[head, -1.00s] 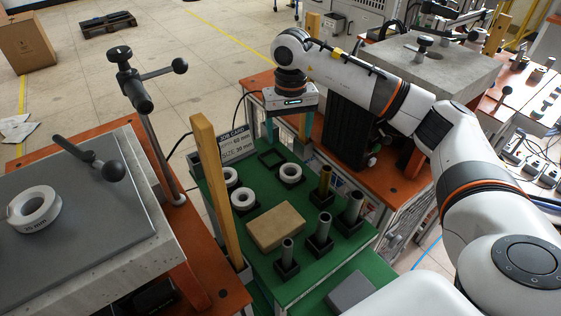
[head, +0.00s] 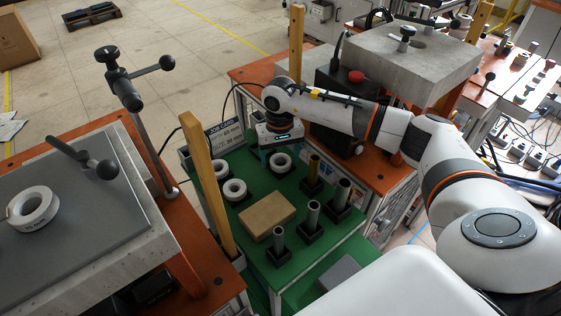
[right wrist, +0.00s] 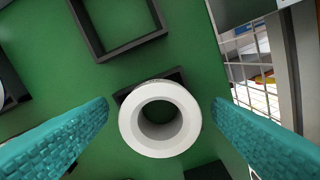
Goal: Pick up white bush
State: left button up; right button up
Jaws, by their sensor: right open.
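Three white ring-shaped bushes sit on the green table in the head view: one at the right (head: 281,163), one at the front left (head: 235,190) and one at the back left (head: 221,169). My right gripper (head: 277,149) is low over the right-hand bush. In the right wrist view, that white bush (right wrist: 140,122) shows between the open teal fingers of the gripper (right wrist: 160,104), with gaps on both sides. It sits at a dark square holder, and the fingers do not grip it. My left gripper is not in view.
On the green table (head: 290,294), a tan block (head: 267,215) and several metal cylinders in black holders stand near the bushes. An empty black square frame (right wrist: 118,28) lies close by. A wooden post (head: 207,185) rises at the left. Another white ring (head: 33,207) lies on the grey plate.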

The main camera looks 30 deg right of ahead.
jog(key=shift+c, duration=0.5)
jog(key=c, duration=1)
notch_tip(320, 180, up, 18)
jog(key=p, duration=0.3)
jog(key=shift+f+p, duration=0.2)
jog(key=shift+p, duration=0.15)
jog(key=shift+c, duration=0.2)
jog(key=shift+f, duration=0.1)
